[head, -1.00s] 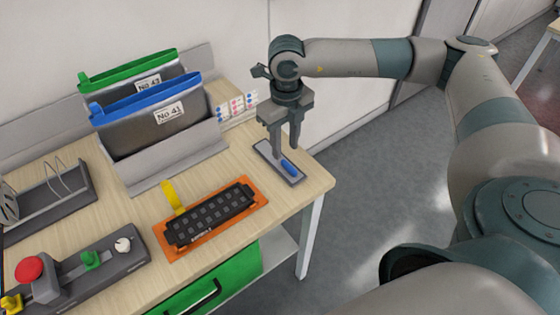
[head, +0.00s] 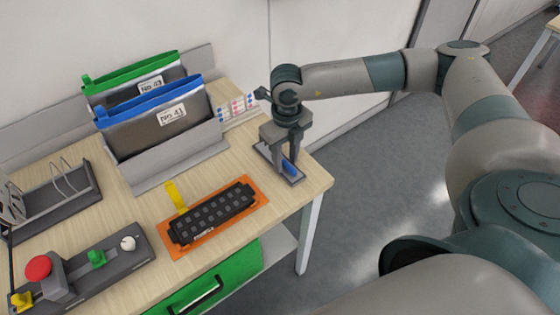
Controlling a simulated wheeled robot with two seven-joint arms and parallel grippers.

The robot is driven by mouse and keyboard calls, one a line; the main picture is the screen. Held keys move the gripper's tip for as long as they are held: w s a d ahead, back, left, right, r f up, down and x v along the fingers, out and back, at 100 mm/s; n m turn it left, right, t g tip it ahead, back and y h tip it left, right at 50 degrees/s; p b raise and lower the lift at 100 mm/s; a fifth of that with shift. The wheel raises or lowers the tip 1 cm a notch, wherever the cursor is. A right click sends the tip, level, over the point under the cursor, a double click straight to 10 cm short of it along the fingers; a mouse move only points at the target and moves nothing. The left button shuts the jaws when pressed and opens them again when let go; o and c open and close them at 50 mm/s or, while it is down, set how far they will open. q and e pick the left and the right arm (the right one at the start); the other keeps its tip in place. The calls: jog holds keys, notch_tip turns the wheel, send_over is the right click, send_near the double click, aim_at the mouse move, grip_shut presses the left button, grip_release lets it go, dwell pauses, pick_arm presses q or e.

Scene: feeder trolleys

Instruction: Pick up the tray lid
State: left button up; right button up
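A flat grey plate (head: 296,179) with a raised blue piece (head: 289,167) on it lies near the right end of the wooden table; it looks like the tray lid. My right gripper (head: 285,160) points down right over the plate, its fingers apart and the blue piece showing between and below them. I see no clear grip on it, and the fingers hide part of the plate. My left gripper is not in view.
A black tray (head: 212,213) with square pockets lies on an orange mat (head: 180,250), with a yellow tab (head: 175,196) behind it. Folders (head: 155,130) stand in a holder at the back. A control box (head: 95,270) with a red button is at left front.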

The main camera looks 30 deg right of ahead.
aim_at(287, 162)
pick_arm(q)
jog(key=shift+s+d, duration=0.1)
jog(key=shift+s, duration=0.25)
pick_arm(e)
grip_shut()
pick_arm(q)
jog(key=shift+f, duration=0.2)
pick_arm(e)
jog(key=shift+r, duration=0.2)
